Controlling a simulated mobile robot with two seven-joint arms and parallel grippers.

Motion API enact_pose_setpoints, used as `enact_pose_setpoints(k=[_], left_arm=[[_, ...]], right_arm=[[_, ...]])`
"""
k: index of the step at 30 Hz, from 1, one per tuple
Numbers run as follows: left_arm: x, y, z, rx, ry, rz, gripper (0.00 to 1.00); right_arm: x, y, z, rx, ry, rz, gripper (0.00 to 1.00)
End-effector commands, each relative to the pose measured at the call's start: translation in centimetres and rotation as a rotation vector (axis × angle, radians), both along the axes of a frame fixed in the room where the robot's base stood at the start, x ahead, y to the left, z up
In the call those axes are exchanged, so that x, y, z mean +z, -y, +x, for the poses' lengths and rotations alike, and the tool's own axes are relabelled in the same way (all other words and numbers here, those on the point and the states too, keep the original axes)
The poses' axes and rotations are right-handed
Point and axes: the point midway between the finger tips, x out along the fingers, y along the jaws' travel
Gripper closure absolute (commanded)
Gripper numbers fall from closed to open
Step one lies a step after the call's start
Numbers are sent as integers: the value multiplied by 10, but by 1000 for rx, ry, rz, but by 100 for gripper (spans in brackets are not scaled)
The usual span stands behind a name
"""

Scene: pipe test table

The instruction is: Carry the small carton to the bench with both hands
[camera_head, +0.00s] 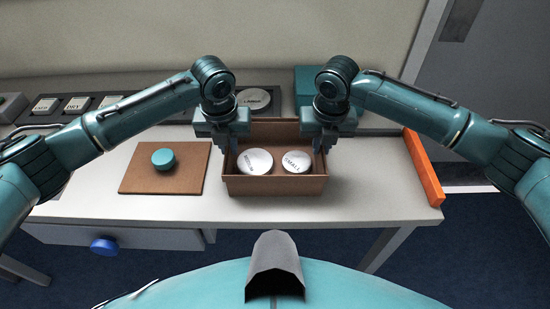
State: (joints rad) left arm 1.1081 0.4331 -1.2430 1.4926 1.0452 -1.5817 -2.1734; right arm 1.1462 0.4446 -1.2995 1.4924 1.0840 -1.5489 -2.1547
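The brown open carton (275,186) is at the middle of the pale bench top (370,190), upright, with two white round discs inside. The right disc (296,161) reads "SMALL"; the lettering on the left disc (255,161) is hard to read. I cannot tell whether the carton rests on the bench or is slightly above it. My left gripper (225,150) points down at the carton's left wall, and my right gripper (325,148) at its right wall. Their fingers seem to lie about the walls, but whether they are closed on them is unclear.
A brown mat (140,178) with a teal round lid (163,159) lies left of the carton. An orange bar (423,168) stands along the bench's right end. A teal box (306,85) and dark panels with labelled plates (76,105) are behind. A drawer with a blue knob (104,246) is below.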

Motion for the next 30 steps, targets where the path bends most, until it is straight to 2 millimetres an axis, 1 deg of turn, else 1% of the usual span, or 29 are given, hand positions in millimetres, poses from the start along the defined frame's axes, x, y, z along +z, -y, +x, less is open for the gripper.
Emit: enact_pose_setpoints(k=[1, 3, 4, 20, 26, 30], left_arm=[[0, 0, 0, 0, 0, 0, 93], [0, 0, 0, 0, 0, 0, 99], [0, 0, 0, 0, 0, 0, 100], [3, 0, 0, 0, 2, 0, 100], [16, 0, 0, 0, 2, 0, 100], [31, 0, 0, 0, 2, 0, 100]], right_arm=[[0, 0, 0, 0, 0, 0, 93], [0, 0, 0, 0, 0, 0, 99], [0, 0, 0, 0, 0, 0, 100], [3, 0, 1, 0, 2, 0, 100], [16, 0, 1, 0, 2, 0, 100], [31, 0, 0, -1, 2, 0, 100]])
